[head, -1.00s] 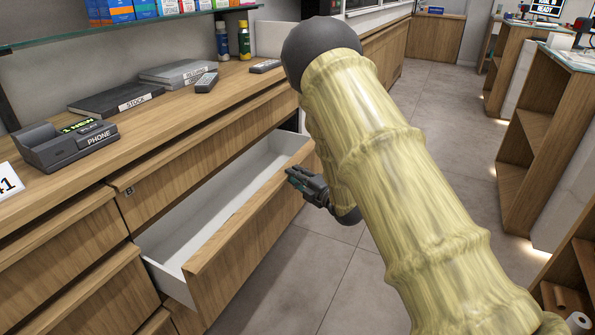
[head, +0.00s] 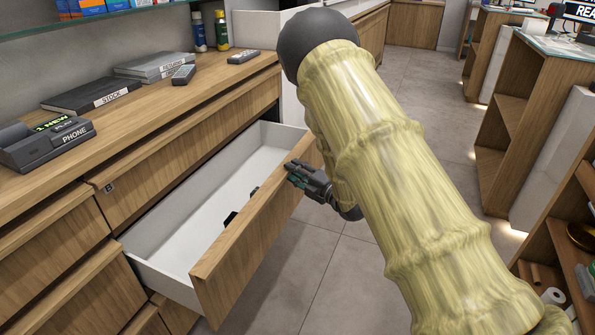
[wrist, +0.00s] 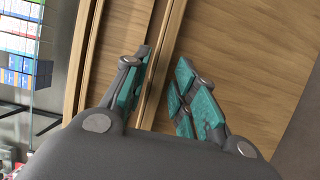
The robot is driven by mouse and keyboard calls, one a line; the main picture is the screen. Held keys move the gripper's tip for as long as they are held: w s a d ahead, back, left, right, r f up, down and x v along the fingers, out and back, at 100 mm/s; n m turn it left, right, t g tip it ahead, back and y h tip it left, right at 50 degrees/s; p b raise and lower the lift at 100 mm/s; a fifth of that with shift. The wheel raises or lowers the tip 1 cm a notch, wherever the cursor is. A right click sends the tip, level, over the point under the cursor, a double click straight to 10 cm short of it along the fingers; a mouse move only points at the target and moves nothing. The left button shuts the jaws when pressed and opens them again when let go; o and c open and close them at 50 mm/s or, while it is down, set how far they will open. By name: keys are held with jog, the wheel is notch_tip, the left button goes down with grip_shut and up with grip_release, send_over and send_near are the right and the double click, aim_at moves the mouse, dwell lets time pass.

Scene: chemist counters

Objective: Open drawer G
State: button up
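A wooden-front drawer (head: 252,247) with a white inside stands pulled far out, below the drawer marked B (head: 120,195). No letter on the open drawer's front shows, so I cannot tell from it whether this is G. My gripper (head: 297,176) is at the far end of the drawer front, by its top edge. In the wrist view my gripper (wrist: 162,95) has its teal-padded fingers apart, with a wooden panel edge (wrist: 156,75) running between them. I cannot tell whether either finger touches the wood.
Small dark things (head: 230,218) lie in the drawer. The counter (head: 150,110) above holds a phone (head: 45,145), a STOCK binder (head: 90,94) and remote-like devices. Grey floor (head: 340,270) is clear beside the drawer. Wooden shelving (head: 525,120) stands at the right.

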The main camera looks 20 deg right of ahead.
jog(key=shift+d, duration=0.15)
jog(key=v, duration=1.2)
dwell(0.4)
